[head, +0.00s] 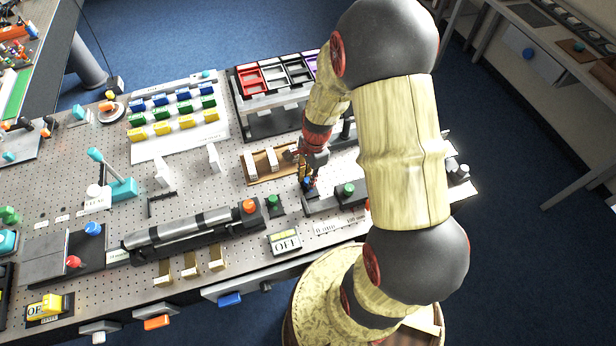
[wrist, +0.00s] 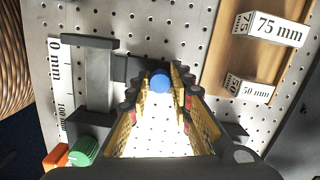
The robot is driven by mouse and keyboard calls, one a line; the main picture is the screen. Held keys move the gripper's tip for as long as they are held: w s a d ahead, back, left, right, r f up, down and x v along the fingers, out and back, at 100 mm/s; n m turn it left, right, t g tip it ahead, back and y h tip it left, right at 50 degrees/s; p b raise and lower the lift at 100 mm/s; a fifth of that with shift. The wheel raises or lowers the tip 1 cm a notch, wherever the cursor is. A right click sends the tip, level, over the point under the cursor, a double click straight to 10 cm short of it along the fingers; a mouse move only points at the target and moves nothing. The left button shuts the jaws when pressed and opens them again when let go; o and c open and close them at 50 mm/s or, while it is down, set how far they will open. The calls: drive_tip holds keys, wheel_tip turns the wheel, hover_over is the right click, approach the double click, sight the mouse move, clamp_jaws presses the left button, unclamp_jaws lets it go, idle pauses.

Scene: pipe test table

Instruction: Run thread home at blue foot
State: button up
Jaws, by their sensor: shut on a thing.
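My gripper (head: 308,182) reaches down to the perforated table in the head view, between the wooden tray and the dark fixture. In the wrist view its two fingertips (wrist: 160,86) are closed around a round blue knob (wrist: 160,83), which I take to be the blue foot. The knob sits at a dark bracket (wrist: 135,68) beside a dark frame with a grey bar. A bit of blue also shows at the fingers in the head view (head: 307,181). Any thread under the knob is hidden, so its depth cannot be told.
The wooden tray (wrist: 215,70) with white marked blocks lies right of the fingers in the wrist view. A green knob (wrist: 84,151) and an orange knob (wrist: 56,157) stand at lower left.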

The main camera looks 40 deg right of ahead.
drive_tip(key=m+p, duration=0.1)
drive_tip(key=m, duration=0.1)
drive_tip(key=shift+r+m+p, duration=0.25)
drive_tip(key=shift+m+p, duration=0.15)
drive_tip(key=shift+f+m+p, duration=0.2)
drive_tip(key=shift+m+p, duration=0.1)
drive_tip(key=shift+m, duration=0.5)
drive_tip(key=shift+r+m+t+p, duration=0.2)
drive_tip(key=shift+m+t+p, duration=0.1)
drive_tip(key=shift+m+p, duration=0.6)
drive_tip(key=m+p, duration=0.2)
drive_tip(key=shift+p, duration=0.3)
drive_tip(key=shift+w+f+m+h, duration=0.1)
drive_tip(key=shift+f+m+h, duration=0.15)
drive_tip(key=shift+m, duration=0.35)
drive_tip(key=shift+r+p, duration=0.1)
drive_tip(key=shift+p, duration=0.25)
